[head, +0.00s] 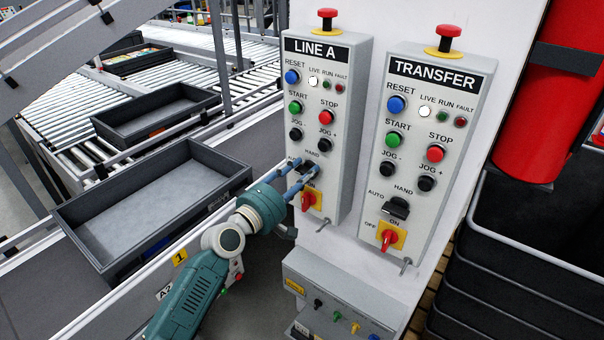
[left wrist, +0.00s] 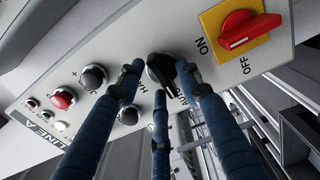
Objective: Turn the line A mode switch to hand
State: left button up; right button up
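The LINE A panel (head: 347,95) is a grey box on a white post. Its black mode switch (head: 308,167) sits low, between AUTO and HAND labels, partly hidden by my fingers. In the left wrist view the black knob (left wrist: 160,68) shows between the fingertips; I cannot tell which label it points to. My left gripper (head: 298,172) is at the switch with blue fingers spread around it. My right gripper is not in view.
A red-and-yellow ON/OFF switch (head: 308,200) sits just below the mode switch, close to my gripper. The JOG buttons are just above. A TRANSFER panel (head: 438,110) stands to the right with its own mode switch (head: 396,208). Conveyors with grey trays (head: 150,205) lie left.

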pick_arm(q)
jog(key=shift+c, duration=0.5)
grip_shut()
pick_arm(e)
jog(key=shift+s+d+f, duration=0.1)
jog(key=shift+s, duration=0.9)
